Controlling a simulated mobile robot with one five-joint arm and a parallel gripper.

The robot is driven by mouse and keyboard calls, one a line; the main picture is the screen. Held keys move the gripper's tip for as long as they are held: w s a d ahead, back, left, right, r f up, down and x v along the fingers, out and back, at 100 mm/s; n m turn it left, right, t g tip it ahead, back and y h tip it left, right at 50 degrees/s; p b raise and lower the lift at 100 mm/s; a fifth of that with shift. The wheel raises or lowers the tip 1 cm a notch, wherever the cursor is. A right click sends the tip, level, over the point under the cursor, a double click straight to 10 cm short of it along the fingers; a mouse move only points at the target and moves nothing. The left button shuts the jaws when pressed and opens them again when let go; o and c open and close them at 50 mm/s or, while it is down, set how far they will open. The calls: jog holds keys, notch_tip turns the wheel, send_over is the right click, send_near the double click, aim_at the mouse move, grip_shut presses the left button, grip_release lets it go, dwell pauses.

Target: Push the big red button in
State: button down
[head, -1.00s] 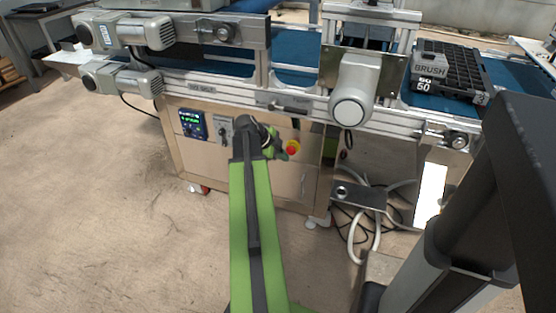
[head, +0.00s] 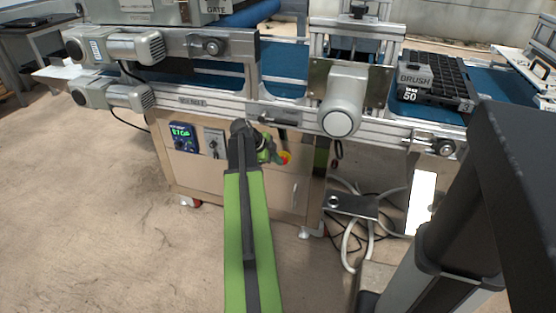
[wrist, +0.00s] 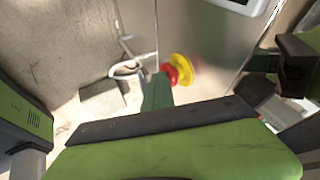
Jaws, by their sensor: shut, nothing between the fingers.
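The big red button (head: 284,155) sits on a yellow base on the machine's front panel, partly covered by my gripper in the head view. In the wrist view, the red button (wrist: 170,74) stands out from its yellow base (wrist: 182,68). My gripper (head: 277,156) is just left of the button in the head view. In the wrist view, my gripper (wrist: 158,88) is shut and empty, its dark green tip beside the red cap. I cannot tell whether the tip touches the cap.
A small control display (head: 183,137) and a grey switch plate (head: 214,142) are on the panel to the left. The conveyor rail (head: 285,118) runs above the button. Cables (head: 350,230) hang at the lower right. Open floor (head: 110,220) lies at the left.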

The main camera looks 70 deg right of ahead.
jog(key=shift+s+d+r, duration=0.1)
jog(key=shift+d, duration=0.4)
jog(key=w+a+r+p, duration=0.3)
jog(key=a+r+p, duration=0.4)
jog(key=a, duration=0.3)
jog(key=shift+w+r+p, duration=0.25)
jog(key=shift+r+p, duration=0.15)
jog(key=shift+p, duration=0.3)
